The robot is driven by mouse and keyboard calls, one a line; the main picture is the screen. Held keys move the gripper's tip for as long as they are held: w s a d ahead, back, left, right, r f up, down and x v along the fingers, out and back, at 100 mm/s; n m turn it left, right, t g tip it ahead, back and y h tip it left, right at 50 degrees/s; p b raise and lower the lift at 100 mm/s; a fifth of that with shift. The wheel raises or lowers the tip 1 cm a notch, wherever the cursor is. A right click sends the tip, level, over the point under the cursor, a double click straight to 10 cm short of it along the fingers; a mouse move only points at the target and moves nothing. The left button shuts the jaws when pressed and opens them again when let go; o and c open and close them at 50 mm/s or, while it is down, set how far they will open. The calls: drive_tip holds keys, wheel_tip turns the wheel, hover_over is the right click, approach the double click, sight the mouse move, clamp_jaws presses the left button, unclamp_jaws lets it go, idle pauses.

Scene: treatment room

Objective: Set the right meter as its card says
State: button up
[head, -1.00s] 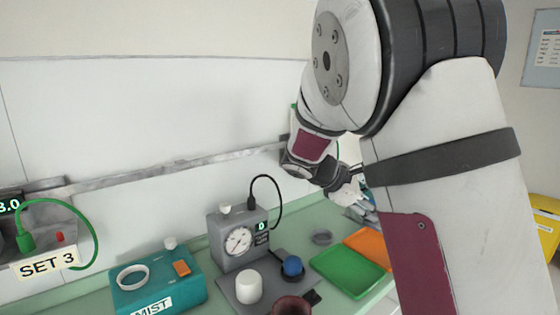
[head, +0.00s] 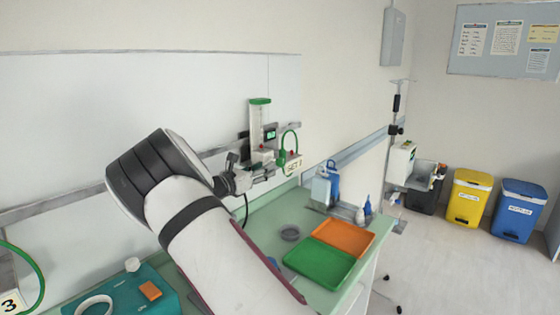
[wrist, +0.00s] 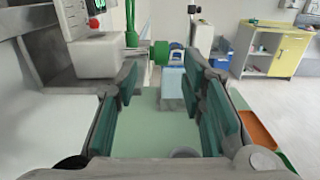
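The right meter (head: 262,128) is on the wall rail in the head view, with a clear tube, a green top and a small lit display (head: 270,133). Its card (head: 294,165) reads SET, but the number is too small to read surely. In the wrist view its pale body (wrist: 97,57), with a red button (wrist: 94,22), is at the upper left. A round green part (wrist: 160,52) sticks out from it, ahead of and between the finger ends. My gripper (wrist: 162,88) is open and empty, just below the meter in the head view (head: 262,175).
A green tray (head: 315,262) and an orange tray (head: 345,237) lie on the counter below. Bottles (head: 325,188) stand behind them. A yellow bin (head: 468,195) and a blue bin (head: 518,212) stand on the floor at right.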

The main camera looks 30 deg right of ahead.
sight(278, 162)
drive_tip(key=x, duration=0.9)
drive_tip(key=shift+d, duration=0.35)
drive_tip(key=shift+f, duration=0.1)
clamp_jaws()
